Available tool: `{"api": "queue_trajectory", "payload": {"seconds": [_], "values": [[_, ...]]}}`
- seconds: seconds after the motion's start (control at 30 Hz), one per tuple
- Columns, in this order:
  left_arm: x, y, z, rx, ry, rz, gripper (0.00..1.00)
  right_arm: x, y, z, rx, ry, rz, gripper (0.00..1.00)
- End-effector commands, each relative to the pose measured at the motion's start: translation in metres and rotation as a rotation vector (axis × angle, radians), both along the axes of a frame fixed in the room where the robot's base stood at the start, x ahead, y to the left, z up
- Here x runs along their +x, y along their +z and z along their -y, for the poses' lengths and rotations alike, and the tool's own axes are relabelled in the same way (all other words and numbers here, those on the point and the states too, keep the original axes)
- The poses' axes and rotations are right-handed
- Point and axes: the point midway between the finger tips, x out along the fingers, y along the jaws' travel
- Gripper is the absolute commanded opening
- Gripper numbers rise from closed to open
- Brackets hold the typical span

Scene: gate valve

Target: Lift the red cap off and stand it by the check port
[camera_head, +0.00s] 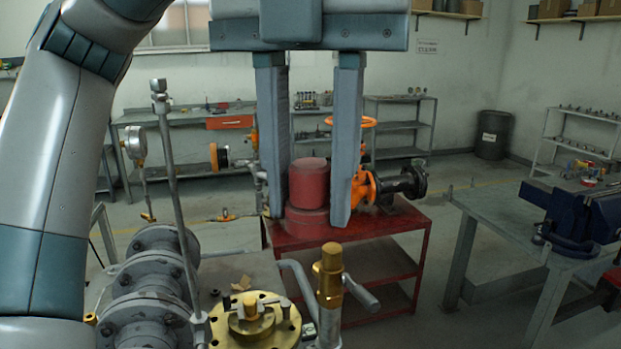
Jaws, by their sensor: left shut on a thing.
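The red cap (309,184) is a stepped cylinder with a wider lower rim, upright in the middle of the view. My left gripper (309,214) comes down from above, with one grey finger on each side of the cap, and is shut on it. The cap appears in front of the red cart; its underside and any gap below it cannot be made out. A round brass flange (285,328) with bolts lies at the bottom centre, beside an upright brass fitting (330,275). I cannot tell which part is the check port. My right gripper is not in view.
Grey flanged pipework (150,272) with a tall thin pipe (172,170) and gauge (134,145) stands at left. A red cart (385,224) carries an orange valve (366,186) behind the cap. A bench (500,205) with a blue vise (580,212) is at right.

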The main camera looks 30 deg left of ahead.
Motion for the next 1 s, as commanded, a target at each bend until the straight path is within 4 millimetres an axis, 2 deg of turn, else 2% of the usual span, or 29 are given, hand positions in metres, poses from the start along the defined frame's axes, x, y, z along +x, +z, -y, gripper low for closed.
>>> {"api": "queue_trajectory", "payload": {"seconds": [0.27,1.0], "values": [[0.0,0.002,0.0,0.0,0.0,0.0,0.06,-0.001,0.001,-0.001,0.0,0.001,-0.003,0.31],[0.0,0.026,0.0,0.0,0.0,0.0,0.06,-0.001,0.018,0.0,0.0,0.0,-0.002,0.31]]}}
